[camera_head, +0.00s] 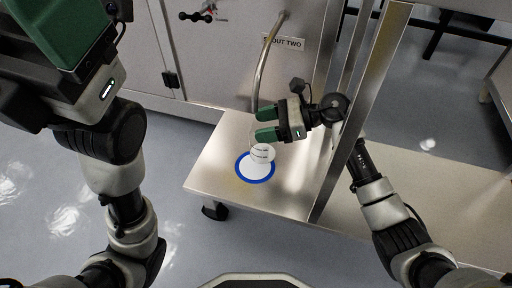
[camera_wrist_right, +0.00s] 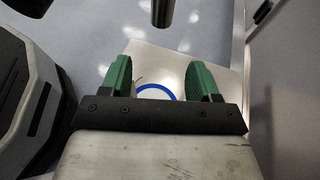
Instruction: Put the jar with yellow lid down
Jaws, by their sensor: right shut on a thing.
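A small clear jar (camera_head: 262,153) with printed white labels shows just below my right gripper (camera_head: 265,125) in the head view. Its yellow lid cannot be made out. The jar appears over the blue-ringed white circle (camera_head: 243,170) on the metal shelf; I cannot tell whether it touches the shelf. My right gripper's green fingers (camera_wrist_right: 160,85) are set apart and shut around the jar's upper part; in the right wrist view the jar itself is hard to see, and part of the blue ring (camera_wrist_right: 157,88) shows between them. My left gripper (camera_head: 60,35) is large and cut off at the upper left.
A curved metal spout (camera_head: 265,60) hangs down over the shelf (camera_head: 215,165), beside a sign ending "OUT TWO" (camera_head: 284,43). A metal upright post (camera_head: 365,100) stands right of the circle, close to my right arm. The shelf around the circle is bare.

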